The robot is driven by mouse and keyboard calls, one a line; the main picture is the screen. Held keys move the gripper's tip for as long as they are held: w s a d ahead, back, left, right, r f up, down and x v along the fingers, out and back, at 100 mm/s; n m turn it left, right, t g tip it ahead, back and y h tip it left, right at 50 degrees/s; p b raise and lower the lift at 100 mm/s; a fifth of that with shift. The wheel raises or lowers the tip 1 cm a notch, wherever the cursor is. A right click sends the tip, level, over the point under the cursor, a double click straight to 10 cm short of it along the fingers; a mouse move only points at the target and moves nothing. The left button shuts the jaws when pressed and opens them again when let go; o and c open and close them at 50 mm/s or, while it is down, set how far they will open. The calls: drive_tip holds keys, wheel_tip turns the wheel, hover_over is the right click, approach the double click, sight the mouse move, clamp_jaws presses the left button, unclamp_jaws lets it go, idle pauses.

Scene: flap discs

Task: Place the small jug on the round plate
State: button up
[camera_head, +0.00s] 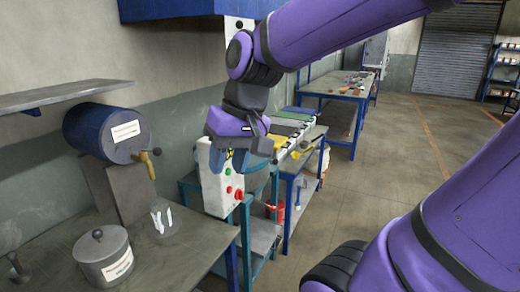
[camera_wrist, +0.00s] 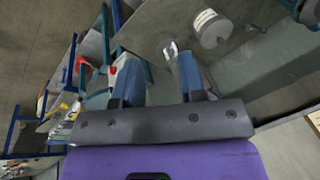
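A small shiny jug-like thing with bright white highlights (camera_head: 161,217) stands on the grey bench, below the blue drum's tap. A flat grey round shape (camera_head: 172,232), perhaps the round plate, shows around its foot; I cannot tell the two apart clearly. The bright thing also shows in the wrist view (camera_wrist: 170,49), beyond the fingers. My gripper (camera_head: 236,165) hangs in the air in front of the white control box, above and to the right of the bright thing. In the wrist view its two blue fingers (camera_wrist: 160,80) are apart with nothing between them.
A lidded grey pot (camera_head: 104,262) stands on the bench (camera_head: 190,262) at front left. A blue drum (camera_head: 107,132) rests on a stand behind it. A white control box (camera_head: 219,185) with buttons is at the bench's right end. A shelf (camera_head: 55,97) juts from the wall.

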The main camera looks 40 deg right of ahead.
drive_tip(key=s+d+r+n+t+h, duration=0.2)
drive_tip(key=s+r+t, duration=0.1)
drive_tip(key=s, duration=0.2)
drive_tip(key=shift+d, duration=0.4)
